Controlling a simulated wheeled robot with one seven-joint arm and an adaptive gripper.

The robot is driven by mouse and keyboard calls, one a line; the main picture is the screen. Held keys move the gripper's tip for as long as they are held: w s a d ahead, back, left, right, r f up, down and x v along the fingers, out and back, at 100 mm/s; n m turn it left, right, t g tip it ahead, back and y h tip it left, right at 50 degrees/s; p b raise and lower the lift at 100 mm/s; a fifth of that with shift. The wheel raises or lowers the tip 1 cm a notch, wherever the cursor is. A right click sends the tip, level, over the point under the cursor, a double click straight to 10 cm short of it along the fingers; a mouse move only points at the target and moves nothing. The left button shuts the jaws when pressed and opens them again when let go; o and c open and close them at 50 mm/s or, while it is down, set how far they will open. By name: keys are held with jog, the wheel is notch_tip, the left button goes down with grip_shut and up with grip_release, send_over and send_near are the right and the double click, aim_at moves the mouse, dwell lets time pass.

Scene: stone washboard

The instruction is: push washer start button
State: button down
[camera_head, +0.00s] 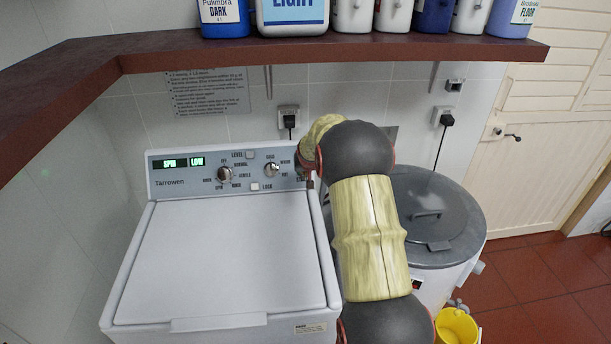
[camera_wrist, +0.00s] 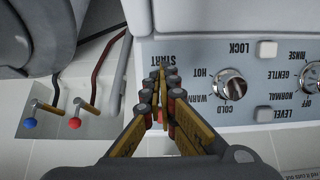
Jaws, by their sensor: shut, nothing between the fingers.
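The washer (camera_head: 225,260) is a white top-loader with a grey control panel (camera_head: 195,180) along its back. The panel also shows, upside down, in the wrist view (camera_wrist: 205,60). The START label (camera_wrist: 170,63) sits near the panel's end there. My gripper (camera_wrist: 163,75) is shut and empty, with its fingertips over the panel right beside that label. In the head view my gripper (camera_head: 309,176) is at the panel's right end, partly hidden by my arm. I cannot tell whether the tips touch the panel.
A temperature knob (camera_wrist: 231,85) and the lock button (camera_wrist: 267,49) are close by on the panel. A grey-lidded drum (camera_head: 430,215) stands right of the washer. A brown shelf (camera_head: 330,47) with bottles hangs above. A yellow bucket (camera_head: 457,327) is on the floor.

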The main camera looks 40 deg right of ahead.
jog(key=p+v, duration=0.1)
jog(key=v, duration=0.7)
jog(key=shift+w+r, duration=0.1)
jog(key=shift+w, duration=0.05)
dwell(0.4)
